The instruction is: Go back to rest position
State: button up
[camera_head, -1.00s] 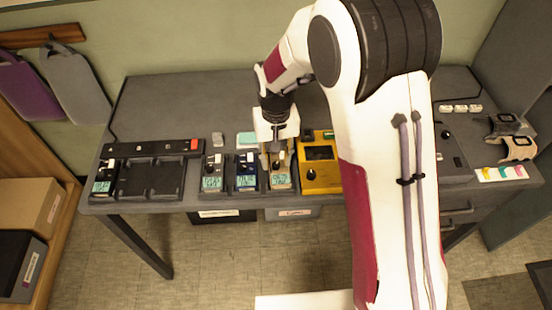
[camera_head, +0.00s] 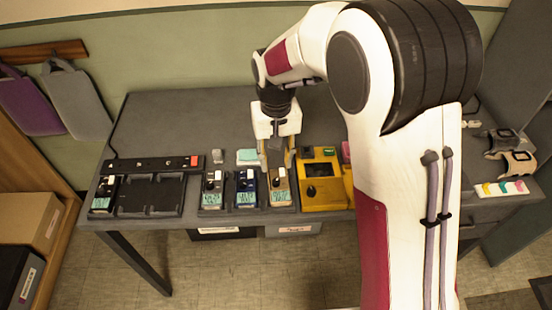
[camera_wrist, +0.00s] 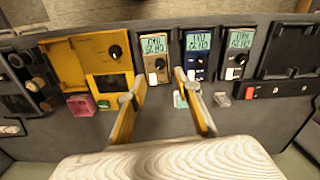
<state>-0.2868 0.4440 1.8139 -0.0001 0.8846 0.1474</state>
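My gripper (camera_head: 278,160) is open and empty over the desk, just behind the tan handheld meter (camera_head: 280,191). The tan meter sits upright in a row beside a blue meter (camera_head: 247,190) and a grey meter (camera_head: 212,190). Their screens are lit. My upper arm hides part of the desk's right side.
A yellow device (camera_head: 322,185) stands right of the tan meter. A dark rack (camera_head: 150,197) with empty bays and another meter (camera_head: 103,195) is at left. The desk's back left is clear.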

dwell(0.3)
jog(key=shift+s+f, duration=0.1)
jog(key=shift+s, duration=0.05)
jog(key=s+d+r+t, duration=0.2)
jog(key=s+d+r, duration=0.2)
jog(key=s, duration=0.4)
jog(key=s+d+r+m+t, duration=0.1)
jog(key=s+d+r, duration=0.4)
jog(key=s+r, duration=0.2)
jog(key=s+d+r+t, duration=0.2)
jog(key=s+d+r, duration=0.2)
jog(key=s, duration=0.5)
notch_tip(320, 180, up, 2)
jog(key=shift+d+m+t, duration=0.3)
jog(key=shift+d, duration=0.1)
jog(key=shift+s, duration=0.1)
dwell(2.3)
